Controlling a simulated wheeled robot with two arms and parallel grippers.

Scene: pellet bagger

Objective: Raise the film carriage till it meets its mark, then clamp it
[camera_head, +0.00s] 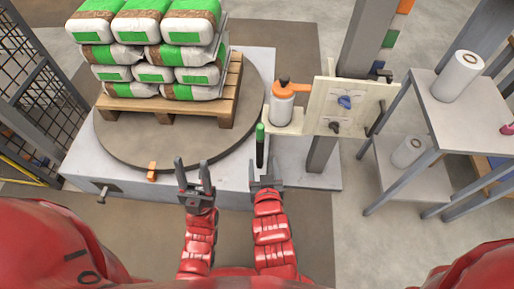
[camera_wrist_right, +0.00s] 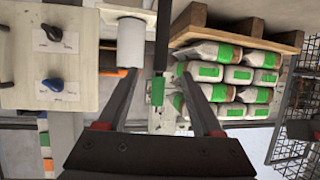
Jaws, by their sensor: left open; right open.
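The film roll (camera_head: 282,108), white with an orange and dark top, stands on a cream ledge of what looks like the film carriage; its white body shows in the right wrist view (camera_wrist_right: 131,42). The cream panel (camera_head: 324,98) beside it carries a blue knob (camera_head: 345,101) and a black knob (camera_head: 334,126). A dark lever with a green tip (camera_head: 260,132) rises in front of my right gripper (camera_head: 265,178). In the right wrist view the green tip (camera_wrist_right: 157,91) lies between the open fingers, apart from both. My left gripper (camera_head: 193,166) is open and empty. I cannot make out the mark.
A round turntable (camera_head: 122,141) bears a wooden pallet (camera_head: 190,112) stacked with green-and-white bags. An orange block (camera_head: 152,171) sits at its front edge. A grey shelf table (camera_head: 478,116) with white rolls stands right. Black mesh fencing (camera_head: 42,100) is at left.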

